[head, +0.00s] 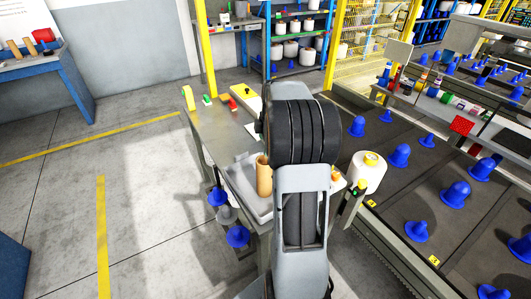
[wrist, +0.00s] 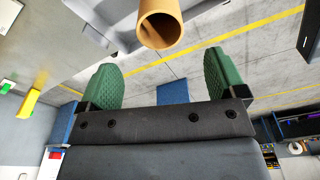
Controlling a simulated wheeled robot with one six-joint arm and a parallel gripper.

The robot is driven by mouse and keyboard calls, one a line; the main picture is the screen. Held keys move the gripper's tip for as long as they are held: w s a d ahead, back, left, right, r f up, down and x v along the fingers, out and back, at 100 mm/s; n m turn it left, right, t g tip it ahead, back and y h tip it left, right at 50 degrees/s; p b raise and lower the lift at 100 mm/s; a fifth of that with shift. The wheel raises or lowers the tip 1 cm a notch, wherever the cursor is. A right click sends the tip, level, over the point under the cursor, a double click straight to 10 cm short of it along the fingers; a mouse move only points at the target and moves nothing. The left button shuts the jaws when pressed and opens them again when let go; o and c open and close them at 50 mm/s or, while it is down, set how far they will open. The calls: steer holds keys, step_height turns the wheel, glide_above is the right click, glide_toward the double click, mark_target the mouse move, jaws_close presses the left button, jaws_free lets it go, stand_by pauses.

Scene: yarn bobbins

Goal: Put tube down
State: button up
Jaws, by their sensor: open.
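A tan cardboard tube (head: 264,177) stands roughly upright at the grey tray on the work table, just left of my arm in the head view. Its open end also shows at the top of the wrist view (wrist: 161,30). My gripper (wrist: 161,78) is open, with its two green pads wide apart and nothing between them. The tube is beyond the pads and appears apart from them. In the head view my arm hides the gripper. The tube's base is hard to make out.
The grey tray (head: 241,172) lies on the table (head: 203,126). A white yarn bobbin (head: 366,176) stands to the right. Blue cones (head: 237,236) hang at the table's front left. A conveyor (head: 385,205) with blue pegs fills the right. The floor at left is clear.

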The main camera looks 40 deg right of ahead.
steer(key=s+a+r+m+t+h, duration=0.1)
steer(key=s+a+r+m, duration=0.15)
steer(key=a, duration=0.45)
steer(key=s+a+r+m, duration=0.2)
steer(key=a+m, duration=0.1)
steer(key=a, duration=0.5)
steer(key=s+a+f+m+t, duration=0.2)
steer(key=s+a+m, duration=0.5)
steer(key=s+a, duration=0.2)
steer(key=shift+s+a+f, duration=0.15)
steer(key=shift+s+f, duration=0.05)
steer(key=shift+s, duration=0.25)
